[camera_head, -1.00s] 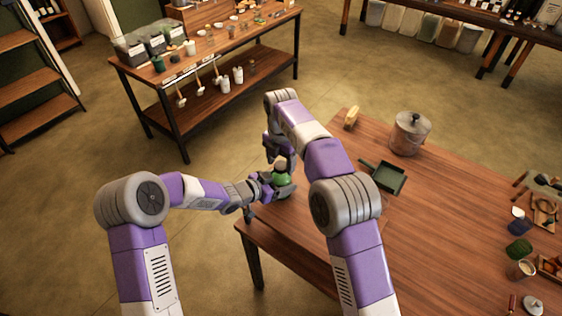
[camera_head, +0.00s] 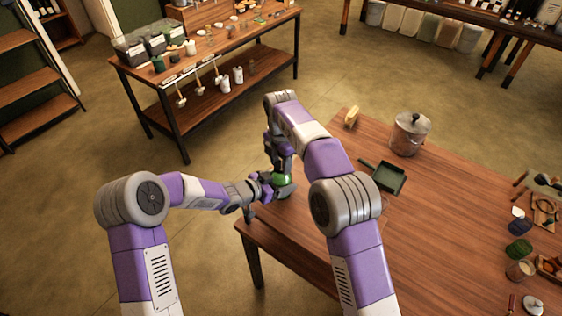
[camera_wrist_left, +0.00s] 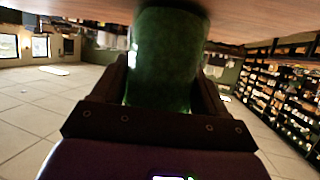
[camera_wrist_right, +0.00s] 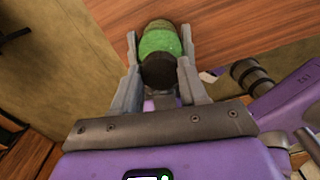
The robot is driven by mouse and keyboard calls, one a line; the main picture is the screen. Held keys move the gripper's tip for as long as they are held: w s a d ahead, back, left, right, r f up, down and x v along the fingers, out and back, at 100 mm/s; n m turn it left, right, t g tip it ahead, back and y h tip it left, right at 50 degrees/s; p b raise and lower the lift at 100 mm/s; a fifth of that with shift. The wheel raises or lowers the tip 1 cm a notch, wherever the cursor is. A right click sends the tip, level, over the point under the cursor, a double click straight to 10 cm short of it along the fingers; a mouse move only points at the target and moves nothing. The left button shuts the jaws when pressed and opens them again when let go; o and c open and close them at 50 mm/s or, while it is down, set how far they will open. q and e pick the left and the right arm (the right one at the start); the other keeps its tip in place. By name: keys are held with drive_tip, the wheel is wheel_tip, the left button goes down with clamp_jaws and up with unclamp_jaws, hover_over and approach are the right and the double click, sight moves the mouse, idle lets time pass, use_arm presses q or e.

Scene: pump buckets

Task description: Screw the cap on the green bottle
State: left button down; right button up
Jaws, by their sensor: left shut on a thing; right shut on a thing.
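The green bottle (camera_head: 283,180) stands near the left corner of the wooden table. My left gripper (camera_head: 279,188) is shut on it from the side; its green body fills the space between the fingers in the left wrist view (camera_wrist_left: 165,60). My right gripper (camera_head: 279,165) is directly above, pointing down. In the right wrist view its fingers are shut around the dark-looking cap (camera_wrist_right: 160,71) at the bottle's top, with the green body (camera_wrist_right: 159,42) beyond it. The cap is hidden in the head view. Whether it is seated or tightened cannot be told.
The wooden table (camera_head: 330,250) has free room to the right of the bottle. A green dustpan-like tray (camera_head: 385,177), a lidded metal pot (camera_head: 410,134) and a yellow item (camera_head: 352,116) stand farther back. Several small items lie at the right edge. My right arm passes over the table.

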drive_tip(key=m, duration=0.9)
drive_tip(key=shift+m, duration=0.3)
drive_tip(key=m, duration=0.5)
drive_tip(key=shift+m, duration=0.4)
drive_tip(key=m, duration=0.4)
drive_tip(key=shift+f, duration=0.1)
drive_tip(key=m, duration=0.5)
drive_tip(key=shift+m, duration=0.4)
drive_tip(key=m, duration=0.3)
drive_tip(key=shift+m, duration=0.4)
drive_tip(key=m, duration=0.3)
drive_tip(key=shift+m, duration=0.4)
drive_tip(key=m, duration=0.5)
drive_tip(key=o, duration=1.2)
drive_tip(key=shift+c, duration=0.2)
drive_tip(key=shift+r, duration=2.25)
